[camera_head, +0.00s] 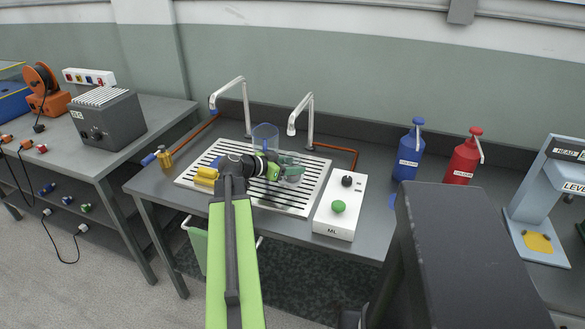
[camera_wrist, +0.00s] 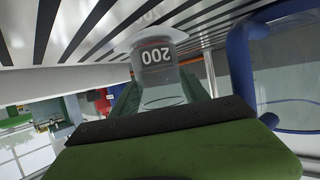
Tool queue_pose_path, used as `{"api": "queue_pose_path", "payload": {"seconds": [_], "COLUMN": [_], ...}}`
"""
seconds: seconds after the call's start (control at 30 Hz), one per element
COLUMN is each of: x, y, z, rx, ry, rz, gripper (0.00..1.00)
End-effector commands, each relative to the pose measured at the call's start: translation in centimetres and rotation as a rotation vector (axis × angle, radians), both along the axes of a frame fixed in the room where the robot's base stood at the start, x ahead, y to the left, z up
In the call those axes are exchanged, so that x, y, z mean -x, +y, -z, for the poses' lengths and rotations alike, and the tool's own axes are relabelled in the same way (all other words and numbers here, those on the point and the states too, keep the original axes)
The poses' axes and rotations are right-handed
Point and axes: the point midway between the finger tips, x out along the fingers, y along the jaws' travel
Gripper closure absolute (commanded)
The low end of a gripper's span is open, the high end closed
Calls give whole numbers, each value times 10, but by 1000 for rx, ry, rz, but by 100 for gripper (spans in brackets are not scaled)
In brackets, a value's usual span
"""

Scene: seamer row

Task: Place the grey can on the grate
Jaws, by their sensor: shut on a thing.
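The grey can (camera_wrist: 158,68) has a dark band marked "200", which shows upside down in the wrist view. My gripper (camera_wrist: 165,92) is shut on it, with a green finger on each side. In the head view the can (camera_head: 292,178) is partly hidden by my gripper (camera_head: 287,167) and is over the right part of the grate. The grate (camera_head: 216,151) is a pale metal panel with dark slots, set in the grey bench. In the wrist view the can's wide end is close against the slotted surface (camera_wrist: 85,28); I cannot tell whether it touches.
A clear blue-tinted container (camera_head: 265,136) stands behind my gripper. Two taps (camera_head: 245,105) (camera_head: 309,110) rise at the back. A white control box (camera_head: 340,208) with green and black knobs is right of the grate. Blue (camera_head: 409,156) and red bottles (camera_head: 464,160) stand further right.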

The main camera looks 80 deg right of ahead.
Motion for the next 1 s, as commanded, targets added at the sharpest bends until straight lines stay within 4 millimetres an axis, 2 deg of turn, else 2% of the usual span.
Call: {"api": "queue_pose_path", "payload": {"seconds": [0.17, 0.2, 0.33, 0.6, 0.7, 0.87, 1.0], "x": [0, 0, 0, -1, -1, -20, -44], "y": [0, 0, 0, 0, 0, 21, 45], "z": [4, 3, 2, 2, -4, -17, -32], "rx": [0, 0, 0, 0, 0, -1, -1], "ry": [0, 0, 0, 0, 0, 1, 1], "rz": [0, 0, -1, -1, -1, -5, -6], "gripper": [92, 45, 28, 26, 26, 26, 26]}}
